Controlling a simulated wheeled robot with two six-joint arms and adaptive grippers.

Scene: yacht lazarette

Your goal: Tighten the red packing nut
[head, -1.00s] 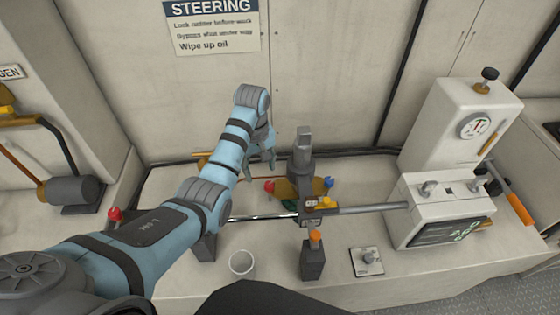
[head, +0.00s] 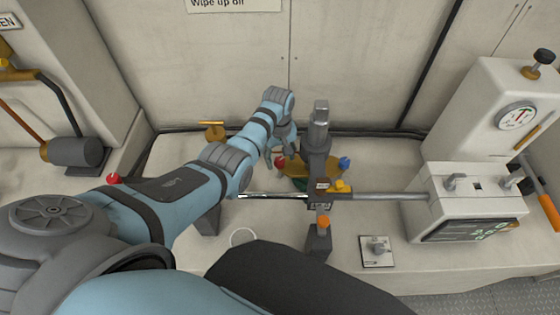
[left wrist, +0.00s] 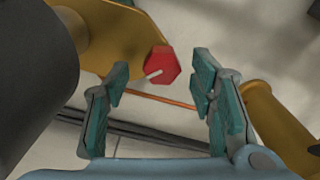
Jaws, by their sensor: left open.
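The red packing nut (left wrist: 162,66) sits on a brass-coloured body (left wrist: 110,35) and has a thin pale pin or mark on its front. It also shows in the head view (head: 280,161), left of the grey upright post. My left gripper (left wrist: 158,95) is open, its teal-padded fingers apart. The nut shows beyond and between the fingertips, and nothing is between the pads. In the head view my left gripper (head: 282,147) is just above and beside the nut, partly hidden by its wrist. My right gripper does not show.
A blue knob (head: 345,163) is on the other side of the grey post (head: 318,130). A horizontal rod (head: 385,196) runs right to a white gauge unit (head: 466,195). A white cup (head: 243,236) is partly hidden by my dark body part. A switch plate (head: 377,251) lies on the bench.

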